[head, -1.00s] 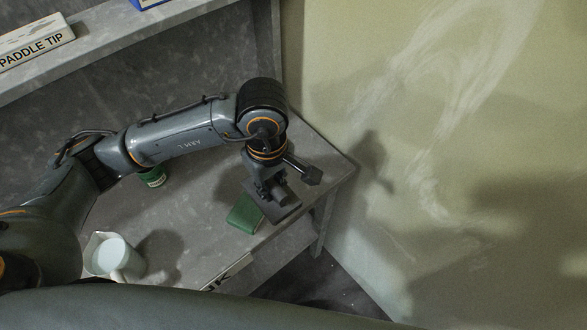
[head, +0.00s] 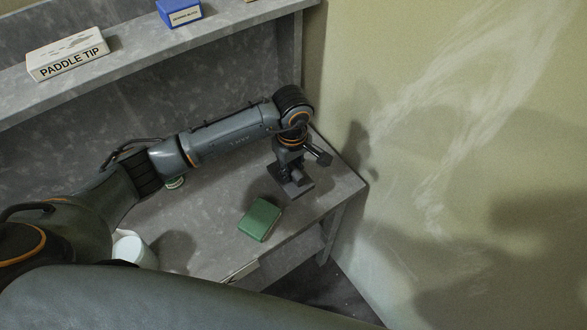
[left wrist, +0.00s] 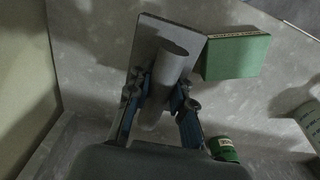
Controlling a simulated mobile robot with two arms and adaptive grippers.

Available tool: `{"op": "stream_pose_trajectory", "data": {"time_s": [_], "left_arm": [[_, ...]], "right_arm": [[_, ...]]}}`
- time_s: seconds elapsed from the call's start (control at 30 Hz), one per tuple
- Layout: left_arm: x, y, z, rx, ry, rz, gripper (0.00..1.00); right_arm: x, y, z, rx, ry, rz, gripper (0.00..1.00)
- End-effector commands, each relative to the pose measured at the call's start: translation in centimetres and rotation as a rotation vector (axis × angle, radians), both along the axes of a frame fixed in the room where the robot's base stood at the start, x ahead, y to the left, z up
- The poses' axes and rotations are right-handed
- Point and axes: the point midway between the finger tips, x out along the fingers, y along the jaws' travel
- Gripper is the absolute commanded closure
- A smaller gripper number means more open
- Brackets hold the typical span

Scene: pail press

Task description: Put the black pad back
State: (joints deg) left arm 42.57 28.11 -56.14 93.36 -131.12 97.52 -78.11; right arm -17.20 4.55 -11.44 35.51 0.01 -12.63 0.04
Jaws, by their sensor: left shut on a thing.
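The black pad is a flat, dark rectangular plate with a thick round handle. In the head view the pad (head: 299,189) is over the right end of the grey table, close to the wall side; I cannot tell if it touches the tabletop. My left gripper (head: 288,170) is above it. In the left wrist view the left gripper (left wrist: 158,100) is shut on the handle of the pad (left wrist: 150,36), which looks grey there. The fingers hide part of the handle. My right gripper is not in view.
A green block (head: 260,219) lies just in front of the pad, also seen in the wrist view (left wrist: 236,57). A green tin (left wrist: 224,149) and a white jug (head: 134,248) stand farther left. A shelf above holds a PADDLE TIP box (head: 72,60) and a blue box (head: 179,13).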

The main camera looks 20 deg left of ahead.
Motion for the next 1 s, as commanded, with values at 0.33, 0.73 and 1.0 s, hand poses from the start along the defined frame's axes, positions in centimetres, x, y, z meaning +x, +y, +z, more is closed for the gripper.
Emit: {"op": "stream_pose_trajectory", "data": {"time_s": [0.33,0.73,1.0], "left_arm": [[2.3,0.3,-2.7,0.0,0.0,0.0,1.0],[2.3,0.2,-5.7,-0.001,-0.003,-0.001,1.0],[2.2,0.3,-6.0,0.0,-0.002,0.0,0.72]], "right_arm": [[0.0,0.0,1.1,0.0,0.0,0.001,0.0],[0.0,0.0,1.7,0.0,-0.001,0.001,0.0],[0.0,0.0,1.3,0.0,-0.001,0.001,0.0]]}}
